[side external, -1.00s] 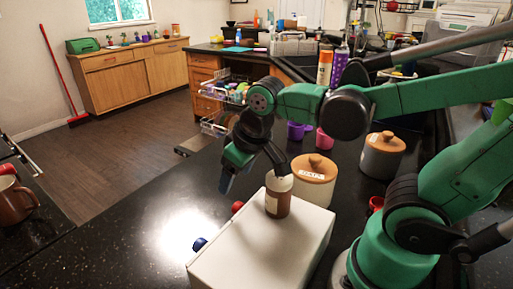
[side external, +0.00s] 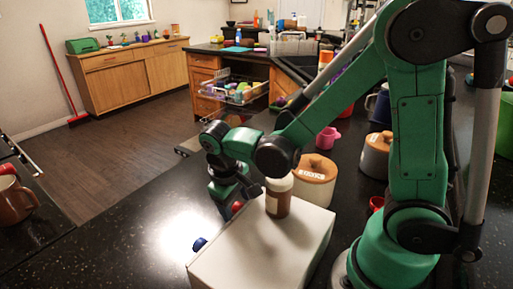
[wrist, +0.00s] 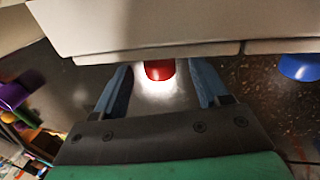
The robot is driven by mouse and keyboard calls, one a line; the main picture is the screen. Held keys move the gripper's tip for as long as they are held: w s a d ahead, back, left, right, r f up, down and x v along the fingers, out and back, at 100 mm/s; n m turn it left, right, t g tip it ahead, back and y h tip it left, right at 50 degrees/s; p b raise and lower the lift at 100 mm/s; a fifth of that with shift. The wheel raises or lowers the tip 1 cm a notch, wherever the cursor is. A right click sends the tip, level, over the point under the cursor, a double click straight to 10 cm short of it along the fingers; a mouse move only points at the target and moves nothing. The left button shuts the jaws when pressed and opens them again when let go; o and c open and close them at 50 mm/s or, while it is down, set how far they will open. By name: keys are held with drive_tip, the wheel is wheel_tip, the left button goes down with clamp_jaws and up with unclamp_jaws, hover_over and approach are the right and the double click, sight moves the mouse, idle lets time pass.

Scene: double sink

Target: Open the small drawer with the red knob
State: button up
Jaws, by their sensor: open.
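The red knob (wrist: 160,70) sticks out from the front of the white drawer box (side external: 275,240), and it shows between my two blue fingers in the wrist view. In the side view the red knob (side external: 237,207) is partly hidden by my gripper. My gripper (wrist: 160,72) is open, with one finger on each side of the knob and a visible gap to each. The small drawer front (wrist: 160,52) looks level with the front beside it.
A blue knob (side external: 199,244) is on the same face of the box, right of the red one in the wrist view (wrist: 299,67). A brown bottle (side external: 278,198) stands on the box. A wooden-lidded canister (side external: 314,182) stands behind. The dark counter (side external: 130,235) left is clear.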

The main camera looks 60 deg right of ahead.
drive_tip(key=shift+d+f, duration=0.1)
drive_tip(key=shift+f, duration=0.15)
clamp_jaws()
idle(1.4)
